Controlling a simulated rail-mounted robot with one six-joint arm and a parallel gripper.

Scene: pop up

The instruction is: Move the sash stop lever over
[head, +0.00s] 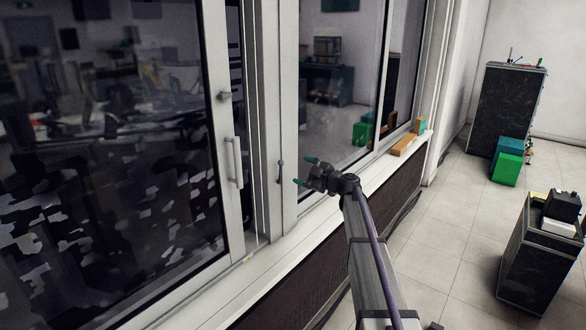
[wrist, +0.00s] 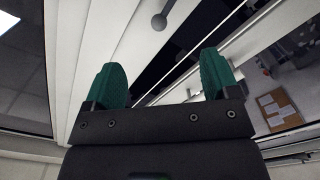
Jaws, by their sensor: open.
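A small dark lever (head: 280,172) stands upright on the pale window post, just left of my gripper; I take it to be the sash stop lever. In the wrist view, a grey ball-ended lever (wrist: 160,20) shows at the top, on a pale frame, beyond and roughly between the fingers. My gripper (head: 305,171) has green fingertips spread apart. It is open and empty, pointing toward the post. In the wrist view, my gripper (wrist: 162,62) also shows nothing between its fingers. The lever and fingers look apart.
A sliding window sash with a vertical pull handle (head: 234,162) and a small knob (head: 225,96) is at left. The white sill (head: 290,238) runs below, with a wooden block (head: 404,144) farther along. Dark cabinets (head: 541,255) stand at right on open floor.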

